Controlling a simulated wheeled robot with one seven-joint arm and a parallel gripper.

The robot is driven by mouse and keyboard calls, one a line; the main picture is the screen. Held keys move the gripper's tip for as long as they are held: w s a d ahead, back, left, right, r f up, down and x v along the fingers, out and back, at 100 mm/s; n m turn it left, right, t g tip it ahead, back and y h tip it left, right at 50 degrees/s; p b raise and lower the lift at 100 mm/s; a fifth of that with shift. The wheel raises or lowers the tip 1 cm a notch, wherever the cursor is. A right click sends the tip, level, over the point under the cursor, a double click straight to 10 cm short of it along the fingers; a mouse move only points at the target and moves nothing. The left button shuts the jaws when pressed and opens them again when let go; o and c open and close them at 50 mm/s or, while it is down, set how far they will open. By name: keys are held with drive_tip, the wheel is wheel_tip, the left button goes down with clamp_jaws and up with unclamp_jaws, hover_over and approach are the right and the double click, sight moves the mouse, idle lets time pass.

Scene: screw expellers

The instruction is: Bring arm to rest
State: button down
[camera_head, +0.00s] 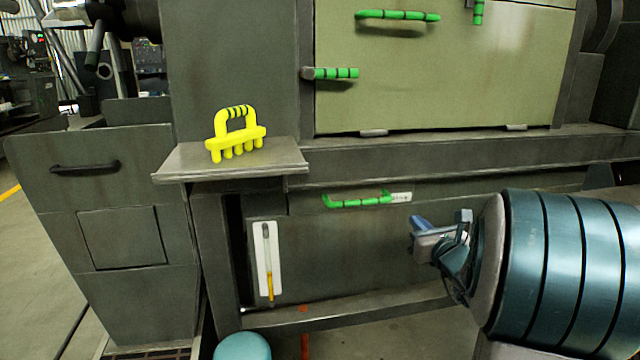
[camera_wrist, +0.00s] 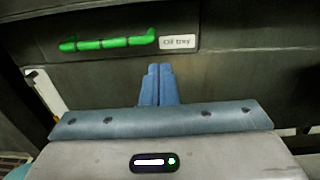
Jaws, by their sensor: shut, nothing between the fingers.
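My gripper (camera_head: 418,227) is at the right in the head view, in front of the lower dark panel of the machine. It holds nothing. In the wrist view its two blue fingers (camera_wrist: 158,84) are together, pointing at the panel below a green handle (camera_wrist: 108,43). A label reading "Oil tray" is beside that handle. The same green handle shows in the head view (camera_head: 358,201), to the left of and above my fingertips, apart from them.
A yellow tool with several prongs (camera_head: 236,136) stands on a small metal shelf (camera_head: 180,173). A gauge (camera_head: 267,262) is on the lower panel. A large pale panel (camera_head: 440,80) with green handles is above. A grey cabinet (camera_head: 115,225) stands left.

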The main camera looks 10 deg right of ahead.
drive_tip(key=s+a+r+n+g+y+p, duration=0.35)
drive_tip(key=a+r+n+y+p, duration=0.4)
drive_tip(key=a, duration=0.55)
drive_tip(key=s+a+r+n+g+p, duration=0.4)
drive_tip(key=s+a+n+g+p, duration=0.15)
drive_tip(key=s+n+p, duration=0.2)
drive_tip(key=s+a+r+n+g+p, duration=0.4)
drive_tip(key=s+a+n+p, duration=0.2)
drive_tip(key=n+p, duration=0.15)
drive_tip(key=s+d+r+n+g+h+p, duration=0.2)
drive_tip(key=s+d+r+n+h+p, duration=0.4)
drive_tip(key=n+p, duration=0.6)
drive_tip(key=s+r+h, duration=0.2)
drive_tip(key=s+r, duration=0.1)
drive_tip(key=s, duration=0.1)
drive_tip(key=shift+d+r+p, duration=0.15)
drive_tip(key=shift+r+p, duration=0.15)
drive_tip(key=shift+r, duration=0.05)
drive_tip(key=shift+s+n+h, duration=0.1)
drive_tip(key=shift+n+h, duration=0.15)
